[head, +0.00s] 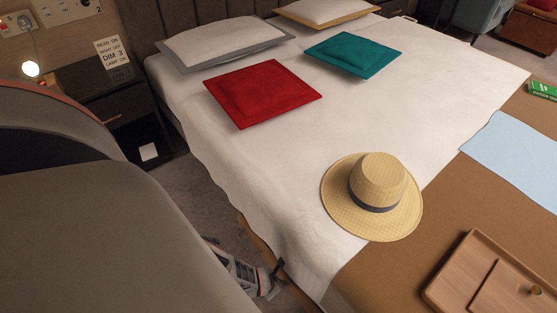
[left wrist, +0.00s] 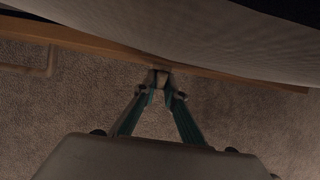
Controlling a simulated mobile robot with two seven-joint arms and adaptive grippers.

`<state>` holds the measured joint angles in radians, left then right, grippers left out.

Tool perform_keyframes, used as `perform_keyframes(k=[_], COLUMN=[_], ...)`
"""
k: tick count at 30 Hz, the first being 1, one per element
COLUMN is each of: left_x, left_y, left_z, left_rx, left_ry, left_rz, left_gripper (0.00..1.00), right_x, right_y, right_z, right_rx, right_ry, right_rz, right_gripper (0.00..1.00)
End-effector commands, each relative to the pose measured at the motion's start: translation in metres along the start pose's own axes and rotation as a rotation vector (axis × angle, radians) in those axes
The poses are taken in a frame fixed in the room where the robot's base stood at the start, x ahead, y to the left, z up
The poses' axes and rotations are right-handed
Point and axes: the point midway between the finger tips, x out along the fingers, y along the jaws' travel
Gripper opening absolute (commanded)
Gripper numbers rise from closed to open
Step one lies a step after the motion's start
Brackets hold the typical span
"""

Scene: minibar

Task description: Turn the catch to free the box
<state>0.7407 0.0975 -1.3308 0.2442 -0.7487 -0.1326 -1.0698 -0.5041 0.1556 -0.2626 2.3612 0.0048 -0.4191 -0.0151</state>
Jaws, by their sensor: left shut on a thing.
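My left gripper (head: 274,274) is low beside the near edge of the bed. In the left wrist view its fingers (left wrist: 160,86) converge on a small brownish piece (left wrist: 161,76) at the wooden bed rail (left wrist: 110,47) and are shut on it. The piece may be the catch; its shape and turn cannot be told. A flat wooden box or tray (head: 460,265) with a small round knob (head: 536,290) lies at the lower right of the head view, cut off by the frame. I cannot tell whether it is the task's box. My right gripper is not in view.
The bed (head: 290,150) carries a straw hat (head: 380,185), a red cushion (head: 262,92), a teal cushion (head: 352,54) and pillows. White bedding overhangs the rail above my left gripper. Carpet (left wrist: 55,110) lies below. A nightstand (head: 110,95) stands at the upper left.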

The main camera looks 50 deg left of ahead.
Motion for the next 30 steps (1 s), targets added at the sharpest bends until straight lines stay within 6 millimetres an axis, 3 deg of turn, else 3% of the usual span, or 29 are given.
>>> perform_keyframes(k=[17,18,20,30], left_x=[-0.0005,-0.0005,-0.0005,-0.0007], left_y=[-0.0007,-0.0006,-0.0007,-0.0004], left_z=[-0.0044,-0.0044,-0.004,-0.0014], left_rx=[0.013,0.013,0.012,0.011], left_ry=[0.006,0.006,0.005,0.002], left_rz=[0.025,0.025,0.025,0.025], left_gripper=[0.0,0.15,0.27,0.27], right_x=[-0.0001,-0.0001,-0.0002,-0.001], right_y=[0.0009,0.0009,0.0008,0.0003], right_z=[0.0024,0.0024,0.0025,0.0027], right_rx=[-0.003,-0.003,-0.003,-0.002], right_ry=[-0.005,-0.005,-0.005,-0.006], right_rz=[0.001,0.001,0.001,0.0], right_gripper=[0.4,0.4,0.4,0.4])
